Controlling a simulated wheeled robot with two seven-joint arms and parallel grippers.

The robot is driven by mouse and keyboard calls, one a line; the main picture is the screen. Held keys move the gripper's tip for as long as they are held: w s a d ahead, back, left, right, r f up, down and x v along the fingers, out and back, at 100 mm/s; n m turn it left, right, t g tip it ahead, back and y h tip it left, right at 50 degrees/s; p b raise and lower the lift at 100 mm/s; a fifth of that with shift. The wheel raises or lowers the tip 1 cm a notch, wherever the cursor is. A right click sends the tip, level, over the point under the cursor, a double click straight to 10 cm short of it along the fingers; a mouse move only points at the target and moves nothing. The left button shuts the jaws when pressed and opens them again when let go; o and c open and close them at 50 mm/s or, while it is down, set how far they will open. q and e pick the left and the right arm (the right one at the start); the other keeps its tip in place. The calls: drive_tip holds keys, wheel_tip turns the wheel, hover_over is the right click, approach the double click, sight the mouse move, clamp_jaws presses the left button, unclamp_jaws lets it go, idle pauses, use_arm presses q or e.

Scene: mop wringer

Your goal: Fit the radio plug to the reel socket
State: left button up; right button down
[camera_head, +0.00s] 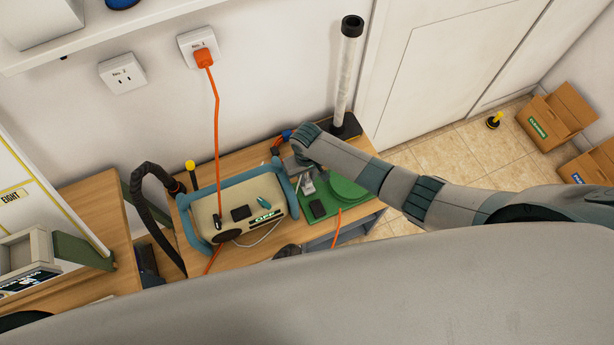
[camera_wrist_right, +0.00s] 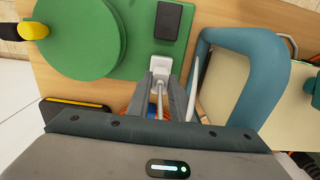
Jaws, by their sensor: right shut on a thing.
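The radio (camera_head: 236,200) is a beige box with a blue frame, lying on the wooden bench; its blue frame shows at the right of the wrist view (camera_wrist_right: 262,75). The green reel (camera_head: 348,190) is on a green base beside it, and also shows in the wrist view (camera_wrist_right: 85,38). My right gripper (camera_wrist_right: 163,82) is shut on a white plug (camera_wrist_right: 160,64), over the green base near a black block (camera_wrist_right: 169,20). Whether the plug is seated in a socket cannot be told; the socket is not clearly visible. My left gripper is not in view.
An orange plug (camera_head: 203,58) sits in the wall outlet, its cord hanging to the radio area. A second outlet (camera_head: 122,72) is empty. A tall grey tube (camera_head: 347,70) stands at the bench's back right. Cardboard boxes (camera_head: 557,115) are on the floor at right.

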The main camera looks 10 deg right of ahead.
drive_tip(key=shift+f, duration=0.45)
drive_tip(key=c, duration=1.5)
unclamp_jaws()
drive_tip(key=shift+s+d, duration=0.1)
drive_tip(key=shift+s, duration=0.05)
drive_tip(key=shift+b, duration=0.3)
drive_tip(key=shift+r, duration=0.5)
wheel_tip(320, 180, up, 17)
drive_tip(key=shift+f+b, duration=0.15)
drive_tip(key=shift+b, duration=1)
